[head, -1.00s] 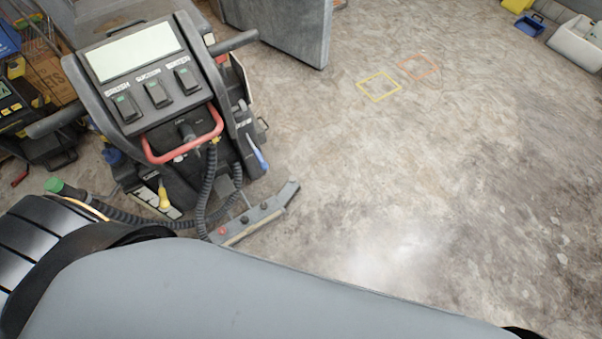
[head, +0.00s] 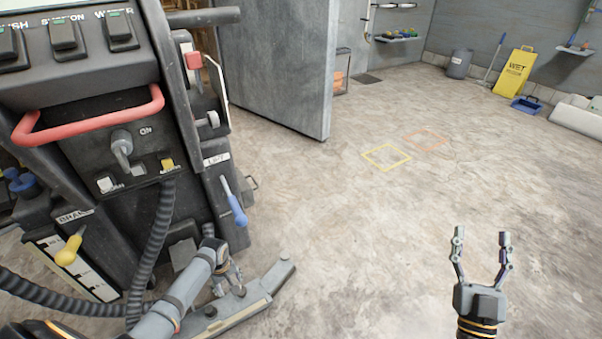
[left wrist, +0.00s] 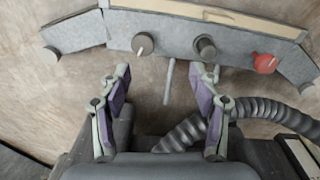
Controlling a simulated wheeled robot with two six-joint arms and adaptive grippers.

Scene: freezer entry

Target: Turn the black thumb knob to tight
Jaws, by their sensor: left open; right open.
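The grey squeegee bar (head: 262,297) lies on the floor at the machine's foot, and it crosses the top of the left wrist view (left wrist: 175,35). On it are a dark round knob with a white pointer mark (left wrist: 143,44), a dark knob (left wrist: 205,47) and a red knob (left wrist: 265,62). I cannot tell which dark knob is the black thumb knob. My left gripper (head: 232,285) is open and empty over the bar; in its wrist view the fingertips (left wrist: 160,74) point toward the two dark knobs, apart from them. My right gripper (head: 481,238) is open and empty over bare floor.
The floor machine (head: 120,100) with its red handle (head: 90,122) stands at left. A ribbed hose (left wrist: 256,108) runs close to the left gripper's right finger. A grey panel (head: 275,65) stands behind.

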